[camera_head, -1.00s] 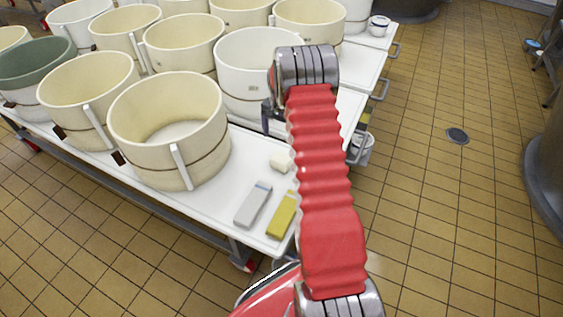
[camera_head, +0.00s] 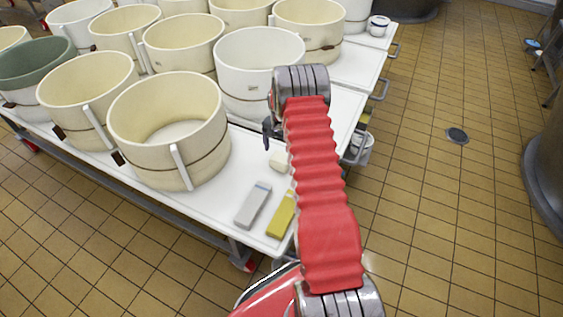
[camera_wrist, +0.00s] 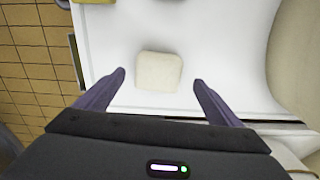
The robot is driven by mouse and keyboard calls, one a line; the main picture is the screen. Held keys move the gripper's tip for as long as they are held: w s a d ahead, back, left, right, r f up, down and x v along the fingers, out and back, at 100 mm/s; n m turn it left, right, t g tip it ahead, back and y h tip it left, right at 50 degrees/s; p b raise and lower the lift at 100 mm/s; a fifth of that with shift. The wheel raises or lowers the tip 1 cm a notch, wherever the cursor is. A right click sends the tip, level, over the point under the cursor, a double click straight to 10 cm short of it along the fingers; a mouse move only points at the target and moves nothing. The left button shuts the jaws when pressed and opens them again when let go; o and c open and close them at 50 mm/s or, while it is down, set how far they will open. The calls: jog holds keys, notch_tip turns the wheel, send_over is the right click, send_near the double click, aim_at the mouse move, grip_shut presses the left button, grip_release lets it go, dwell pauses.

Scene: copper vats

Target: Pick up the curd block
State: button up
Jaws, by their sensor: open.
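The curd block (camera_head: 279,161) is a small cream-white block on the white table top (camera_head: 224,191), right of the nearest large cream vat. In the wrist view the curd block (camera_wrist: 159,71) lies just beyond and between the two fingertips. My gripper (camera_wrist: 159,79) is open, with a finger on each side and nothing held. In the head view my gripper (camera_head: 267,133) shows only partly, as a dark shape above the table just behind the block. The red arm hides the rest of it.
A grey-white bar (camera_head: 253,205) and a yellow bar (camera_head: 282,215) lie on the table in front of the block. The near cream vat (camera_head: 169,130) stands to the left and a white vat (camera_head: 258,72) behind. Tiled floor (camera_head: 440,220) is open to the right.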

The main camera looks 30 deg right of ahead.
aim_at(281, 157)
jog(key=shift+d+f, duration=0.15)
jog(key=shift+f, duration=1.15)
jog(key=shift+d+f, duration=0.1)
jog(key=shift+f, duration=1.2)
jog(key=shift+c, duration=0.3)
jog(key=c, duration=1.4)
